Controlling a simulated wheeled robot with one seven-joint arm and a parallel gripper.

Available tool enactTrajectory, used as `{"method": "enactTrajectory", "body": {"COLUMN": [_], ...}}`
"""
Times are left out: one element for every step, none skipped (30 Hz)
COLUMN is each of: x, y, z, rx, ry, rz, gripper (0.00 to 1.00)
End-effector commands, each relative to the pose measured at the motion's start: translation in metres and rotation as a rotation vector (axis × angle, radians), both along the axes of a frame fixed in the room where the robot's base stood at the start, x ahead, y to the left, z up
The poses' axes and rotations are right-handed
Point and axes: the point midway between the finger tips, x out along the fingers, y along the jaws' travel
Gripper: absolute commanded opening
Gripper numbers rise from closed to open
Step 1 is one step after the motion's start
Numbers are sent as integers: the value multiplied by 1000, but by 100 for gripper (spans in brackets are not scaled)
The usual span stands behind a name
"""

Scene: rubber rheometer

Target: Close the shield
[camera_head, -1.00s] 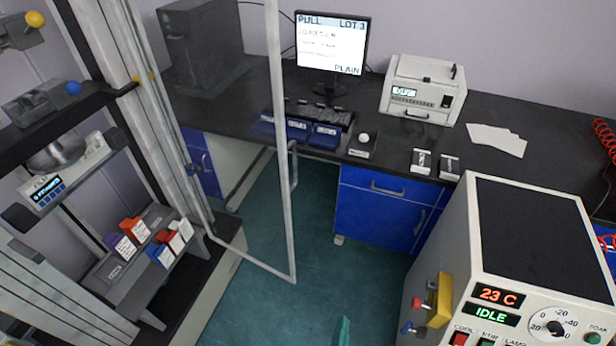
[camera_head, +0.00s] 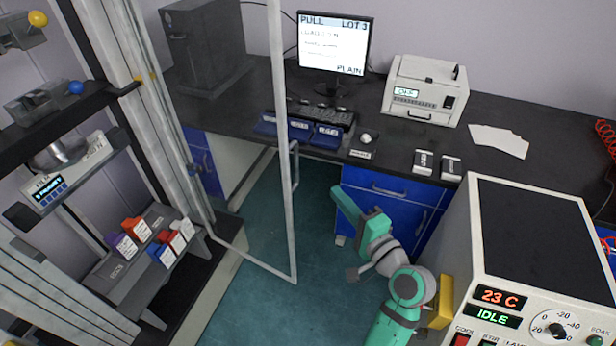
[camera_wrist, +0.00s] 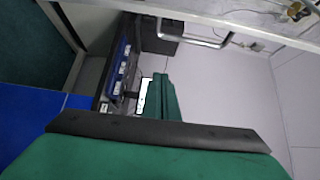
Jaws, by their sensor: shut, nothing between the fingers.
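The shield is a clear panel in a pale grey frame (camera_head: 279,110). It stands swung open from the test machine at the left, out over the green floor. A bar handle (camera_head: 293,165) is on its free upright edge. In the wrist view a metal handle (camera_wrist: 195,42) crosses the top, beside a pale frame bar. My green gripper (camera_head: 340,196) is to the right of the shield, in front of the blue drawers, apart from the handle. Its shut, empty fingers (camera_wrist: 160,97) also show in the wrist view.
The test machine's frame (camera_head: 130,60) is at the left, with small labelled boxes on a grey stand (camera_head: 125,285). A dark bench (camera_head: 390,150) runs behind. Open floor (camera_head: 260,310) lies under the shield.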

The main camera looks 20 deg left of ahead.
Motion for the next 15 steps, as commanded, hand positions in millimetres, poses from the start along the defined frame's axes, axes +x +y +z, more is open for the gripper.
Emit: {"method": "enactTrajectory", "body": {"x": [2,2,2,3,4,5,7,9,12,15,18,23,27,30,35], "y": [0,1,2,2,3,5,7,10,14,17,21,26,30,35,41], "z": [7,10,12,13,14,14,14,14,15,15,14,14,14,15,14], "rx": [6,7,9,10,11,12,12,12,12,12,12,11,12,12,12], "ry": [-2,-2,-1,-1,-1,-1,-1,-1,-1,-1,-1,-1,-1,-1,-1], "rz": [14,22,30,33,36,38,38,38,38,39,39,39,38,39,39], "gripper": [0,0,0,0,0,0,0,0,0,0,0,0,0,0,0]}}
